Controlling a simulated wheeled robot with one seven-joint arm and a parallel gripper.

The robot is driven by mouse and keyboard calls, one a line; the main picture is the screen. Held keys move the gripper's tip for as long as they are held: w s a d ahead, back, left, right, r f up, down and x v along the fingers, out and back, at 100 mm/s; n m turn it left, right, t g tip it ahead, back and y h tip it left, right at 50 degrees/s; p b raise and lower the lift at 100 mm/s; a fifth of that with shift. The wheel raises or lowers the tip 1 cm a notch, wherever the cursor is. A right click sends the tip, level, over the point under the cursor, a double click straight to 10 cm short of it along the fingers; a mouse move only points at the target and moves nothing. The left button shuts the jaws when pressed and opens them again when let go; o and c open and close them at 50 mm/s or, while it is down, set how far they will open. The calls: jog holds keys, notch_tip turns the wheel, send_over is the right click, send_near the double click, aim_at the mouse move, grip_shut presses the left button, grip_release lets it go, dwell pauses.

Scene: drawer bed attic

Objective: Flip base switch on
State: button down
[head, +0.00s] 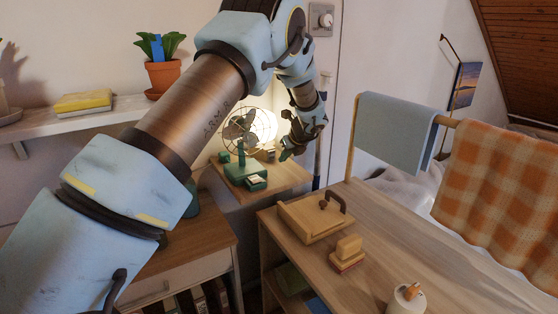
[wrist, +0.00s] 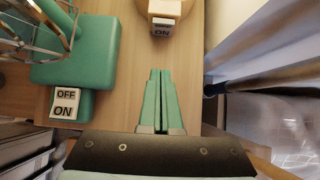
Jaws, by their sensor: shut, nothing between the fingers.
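A desk fan (head: 241,132) with a green base (head: 241,170) stands on a small wooden table. In the wrist view the green base (wrist: 85,60) fills the upper left, with a white rocker switch (wrist: 66,103) marked OFF and ON on its near block. A second OFF/ON switch (wrist: 162,27) sits on a tan base (wrist: 165,8) at the top centre. I cannot tell which way either rocker is pressed. My gripper (wrist: 160,72) is shut and empty, between the two switches and apart from both. In the head view my gripper (head: 286,155) is right of the fan.
A glowing lamp (head: 264,124) stands behind the fan. A wooden desk (head: 375,270) at the right holds a tan box with a dark handle (head: 315,217), a block (head: 348,254) and a white round object (head: 406,299). A drawer cabinet (head: 190,262) stands at the left front.

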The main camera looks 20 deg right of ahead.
jog(key=s+r+b, duration=0.1)
jog(key=s+r, duration=0.3)
jog(key=s, duration=0.1)
jog(key=shift+s+d+r+b, duration=0.15)
jog(key=shift+s+d+b, duration=0.05)
jog(key=shift+s+b, duration=0.2)
jog(key=a+n, duration=0.2)
jog(key=a, duration=0.1)
jog(key=w+a+n+g, duration=0.1)
jog(key=a+n, duration=0.1)
jog(key=a, duration=0.2)
jog(key=a+n, duration=0.1)
jog(key=a, duration=0.3)
jog(key=shift+w+r+n+g+y, duration=0.25)
jog(key=shift+w+n+g+y, duration=0.15)
jog(key=s+a+n+g, duration=0.1)
jog(key=s+a+n, duration=0.1)
jog(key=a+n, duration=0.5)
jog(key=s+a+n+g, duration=0.15)
jog(key=a+n, duration=0.25)
jog(key=a, duration=0.6)
jog(key=s+a+n+g+h, duration=0.1)
jog(key=s+a+n, duration=1.4)
jog(key=a+n, duration=0.2)
jog(key=shift+s+a+g+h, duration=0.15)
jog(key=shift+s+g+h, duration=0.1)
jog(key=shift+g+h, duration=0.1)
